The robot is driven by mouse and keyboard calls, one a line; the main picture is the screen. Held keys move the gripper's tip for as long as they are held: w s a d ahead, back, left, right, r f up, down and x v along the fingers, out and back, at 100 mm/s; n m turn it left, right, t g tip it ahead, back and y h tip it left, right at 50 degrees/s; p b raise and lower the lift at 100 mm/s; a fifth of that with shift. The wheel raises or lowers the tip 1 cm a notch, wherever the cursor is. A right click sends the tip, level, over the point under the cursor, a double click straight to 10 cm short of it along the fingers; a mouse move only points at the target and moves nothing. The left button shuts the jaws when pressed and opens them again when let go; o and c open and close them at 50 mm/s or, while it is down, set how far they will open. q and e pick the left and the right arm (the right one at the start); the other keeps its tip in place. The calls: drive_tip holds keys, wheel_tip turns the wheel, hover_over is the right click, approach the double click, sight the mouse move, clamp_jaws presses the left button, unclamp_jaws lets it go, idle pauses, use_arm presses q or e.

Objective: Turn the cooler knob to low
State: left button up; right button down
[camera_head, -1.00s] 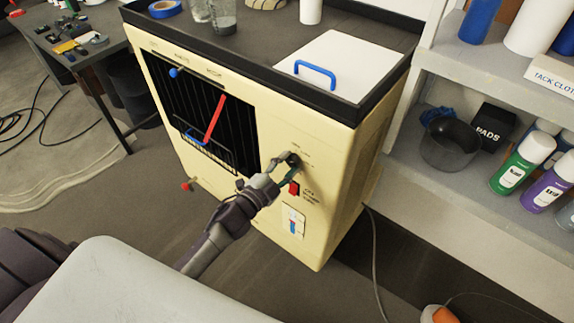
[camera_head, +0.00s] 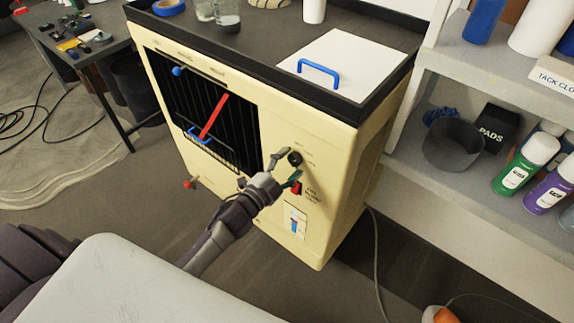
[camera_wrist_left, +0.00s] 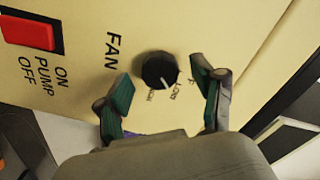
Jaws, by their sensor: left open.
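The cream cooler (camera_head: 270,130) stands in front of me. Its black fan knob (camera_head: 295,158) is on the front panel, right of the dark grille. In the left wrist view the knob (camera_wrist_left: 159,70) has a white pointer line and small labels around it, with "FAN" printed beside it. My left gripper (camera_head: 286,168) is open, and the knob shows just beyond its fingertips. In the left wrist view the two green-padded fingers (camera_wrist_left: 160,95) are spread on either side of the knob, apart from it. My right gripper is not in view.
A red switch (camera_head: 296,187) sits just below the knob; the wrist view shows it beside "ON PUMP OFF" (camera_wrist_left: 28,33). A red lever (camera_head: 213,117) crosses the grille. A shelf (camera_head: 450,185) with cans and a dark cup stands at the right.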

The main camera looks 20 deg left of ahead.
use_arm(q)
drive_tip(key=v, duration=1.2)
drive_tip(key=s+a+f+n+g+y, duration=0.1)
drive_tip(key=s+f+n+g, duration=0.15)
drive_tip(key=f, duration=0.75)
drive_tip(key=s+f+n+g+y, duration=0.2)
drive_tip(key=s+f+g, duration=0.15)
drive_tip(key=f, duration=0.65)
drive_tip(key=s+a+f+n+g+y, duration=0.1)
drive_tip(key=s+f+n+g, duration=0.2)
drive_tip(key=f, duration=0.6)
drive_tip(key=s+d+f+n+g, duration=0.1)
drive_tip(key=s+f+g, duration=0.1)
drive_tip(key=s+f, duration=0.3)
drive_tip(key=s+d+f+n+g, duration=0.1)
drive_tip(key=s+f, duration=0.5)
drive_tip(key=s, duration=0.6)
drive_tip(key=s+d+f+n+g, duration=0.1)
drive_tip(key=s+f+g, duration=0.3)
drive_tip(key=s, duration=0.5)
drive_tip(key=shift+f+n+y, duration=0.3)
drive_tip(key=shift+f+n, duration=0.35)
drive_tip(key=shift+f, duration=0.15)
drive_tip(key=shift+s, duration=0.2)
